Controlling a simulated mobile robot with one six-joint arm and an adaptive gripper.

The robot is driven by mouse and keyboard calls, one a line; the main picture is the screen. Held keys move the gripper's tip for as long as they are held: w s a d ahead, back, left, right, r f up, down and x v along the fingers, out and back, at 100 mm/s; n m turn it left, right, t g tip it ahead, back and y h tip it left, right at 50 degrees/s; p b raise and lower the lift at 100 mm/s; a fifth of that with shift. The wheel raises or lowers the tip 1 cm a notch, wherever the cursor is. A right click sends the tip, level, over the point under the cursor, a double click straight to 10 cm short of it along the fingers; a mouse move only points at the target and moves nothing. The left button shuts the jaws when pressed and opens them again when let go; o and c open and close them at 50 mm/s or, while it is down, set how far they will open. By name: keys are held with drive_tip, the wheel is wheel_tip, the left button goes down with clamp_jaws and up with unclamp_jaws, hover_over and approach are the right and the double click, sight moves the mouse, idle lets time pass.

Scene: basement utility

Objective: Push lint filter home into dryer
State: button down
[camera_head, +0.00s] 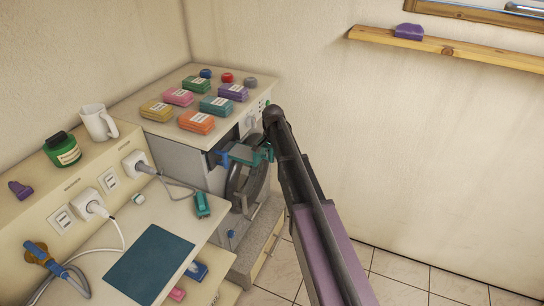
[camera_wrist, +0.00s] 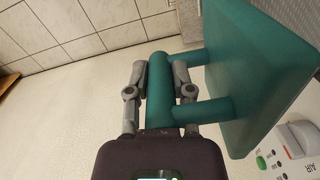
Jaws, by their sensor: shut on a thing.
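The teal lint filter shows in the wrist view as a flat plate (camera_wrist: 265,65) with a bar handle (camera_wrist: 160,90). My gripper (camera_wrist: 161,80) is shut on that handle, one finger on each side. In the head view, the filter (camera_head: 247,155) is at the upper front of the grey dryer (camera_head: 180,162), partly hidden by my gripper (camera_head: 266,152). A dark opening with a blue part (camera_head: 223,158) shows just left of it. I cannot tell how far the filter sits in the dryer.
Several coloured boxes (camera_head: 196,122) stand on the dryer's top. A control panel with a green button (camera_wrist: 261,163) is close beside the filter plate. The tiled floor (camera_head: 400,275) at right is clear.

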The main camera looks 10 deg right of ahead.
sight(244, 152)
drive_tip(key=shift+w+a, duration=0.85)
drive_tip(key=shift+a, duration=0.25)
idle(0.3)
drive_tip(key=shift+w+a, duration=0.15)
drive_tip(key=shift+a, duration=0.1)
drive_tip(key=shift+w+a, duration=0.9)
drive_tip(key=shift+a, duration=0.4)
drive_tip(key=shift+w+a, duration=0.9)
drive_tip(key=shift+a, duration=0.35)
drive_tip(key=shift+w+a, duration=0.9)
drive_tip(key=shift+a, duration=0.4)
idle(0.7)
drive_tip(key=shift+s+d, duration=0.15)
